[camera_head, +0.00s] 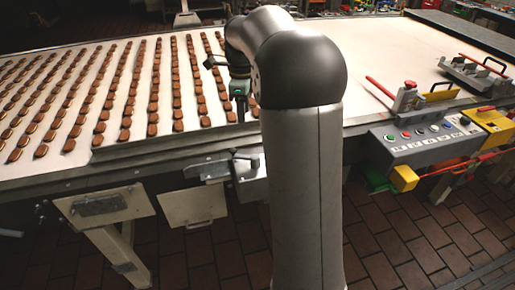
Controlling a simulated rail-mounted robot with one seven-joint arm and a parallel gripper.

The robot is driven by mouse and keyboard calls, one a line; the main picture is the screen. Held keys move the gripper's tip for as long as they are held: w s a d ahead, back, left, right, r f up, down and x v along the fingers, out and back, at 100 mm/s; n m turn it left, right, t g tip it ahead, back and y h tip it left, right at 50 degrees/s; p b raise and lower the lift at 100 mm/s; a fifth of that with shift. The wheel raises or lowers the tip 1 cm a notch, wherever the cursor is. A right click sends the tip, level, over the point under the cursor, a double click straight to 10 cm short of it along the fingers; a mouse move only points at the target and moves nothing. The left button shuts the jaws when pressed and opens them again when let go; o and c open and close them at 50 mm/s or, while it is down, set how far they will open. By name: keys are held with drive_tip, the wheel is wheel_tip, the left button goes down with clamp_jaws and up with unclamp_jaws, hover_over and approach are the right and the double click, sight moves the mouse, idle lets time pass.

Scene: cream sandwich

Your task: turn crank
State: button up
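My arm rises through the middle of the view, bends over and points down at the near edge of the conveyor table. My gripper (241,112) hangs beside the arm column, small and dark, at the right end of the rows of biscuits. Its fingers are too small and dark to tell open from shut. I cannot clearly make out a crank. A grey metal box (250,183) with a small lever-like part (246,160) on top is fixed to the table's front side, below my gripper. My arm hides what lies to its right.
Rows of brown sandwich biscuits (153,103) cover the left of the pale conveyor (385,50). A control panel (425,137) with several buttons, a red lever (380,88) and yellow parts (490,122) stand at the right. Two flaps (192,207) hang below the table. The brick floor is open at lower right.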

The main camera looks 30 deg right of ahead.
sight(245, 156)
wheel_tip(245, 156, down, 16)
drive_tip(key=shift+f+p, duration=0.1)
drive_tip(key=shift+p, duration=0.75)
clamp_jaws()
